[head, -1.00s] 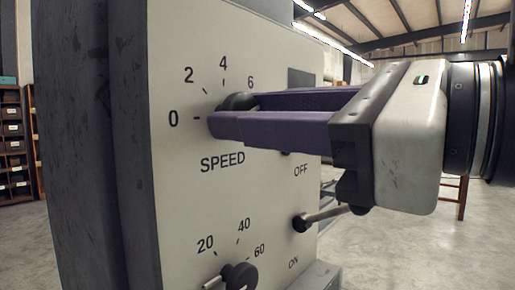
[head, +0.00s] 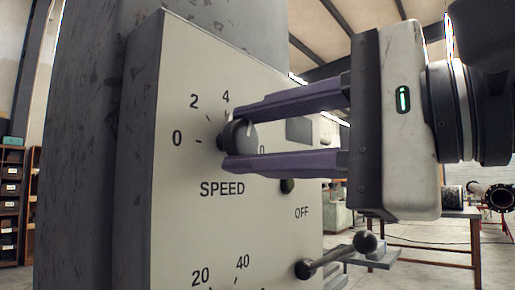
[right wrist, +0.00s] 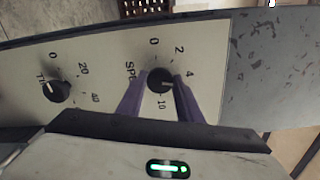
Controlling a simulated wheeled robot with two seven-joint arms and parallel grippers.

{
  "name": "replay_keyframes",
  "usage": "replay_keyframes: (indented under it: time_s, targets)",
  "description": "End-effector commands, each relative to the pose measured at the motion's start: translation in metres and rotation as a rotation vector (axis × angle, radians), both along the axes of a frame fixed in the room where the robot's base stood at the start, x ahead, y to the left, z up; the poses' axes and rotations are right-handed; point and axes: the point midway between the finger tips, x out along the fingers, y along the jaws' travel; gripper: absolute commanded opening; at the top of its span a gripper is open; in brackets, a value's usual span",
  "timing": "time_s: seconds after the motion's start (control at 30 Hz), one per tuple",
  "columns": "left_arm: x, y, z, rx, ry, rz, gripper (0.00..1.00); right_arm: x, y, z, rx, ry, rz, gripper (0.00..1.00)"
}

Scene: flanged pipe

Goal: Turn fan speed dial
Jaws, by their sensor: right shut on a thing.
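The SPEED dial is a round dark knob (head: 240,136) on the pale control panel (head: 180,235), with printed numbers around it. My right gripper (head: 234,141) reaches in from the right, one purple finger above the knob and one below, shut on it. In the right wrist view the knob (right wrist: 159,81) sits between the two fingertips (right wrist: 160,80). Its white pointer line points to the side of the 4, roughly at or just past it. The fingers hide the higher numbers in the head view. My left gripper is not in view.
A lever with a ball end (head: 335,254) sticks out below the OFF label, under my right gripper. A second dial (right wrist: 57,87) is on the same panel in the right wrist view. Shelves (head: 14,200) stand far left, and a table (head: 440,214) stands behind at right.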

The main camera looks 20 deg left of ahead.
Motion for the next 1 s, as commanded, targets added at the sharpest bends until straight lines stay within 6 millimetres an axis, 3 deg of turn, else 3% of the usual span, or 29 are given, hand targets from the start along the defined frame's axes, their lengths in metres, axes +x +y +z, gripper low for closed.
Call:
replay_keyframes:
  time_s: [1.0]
  targets:
    - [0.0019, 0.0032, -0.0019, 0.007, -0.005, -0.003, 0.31, 0.0000, 0.0002, 0.0003, -0.330, -0.907, 0.000, 0.10]
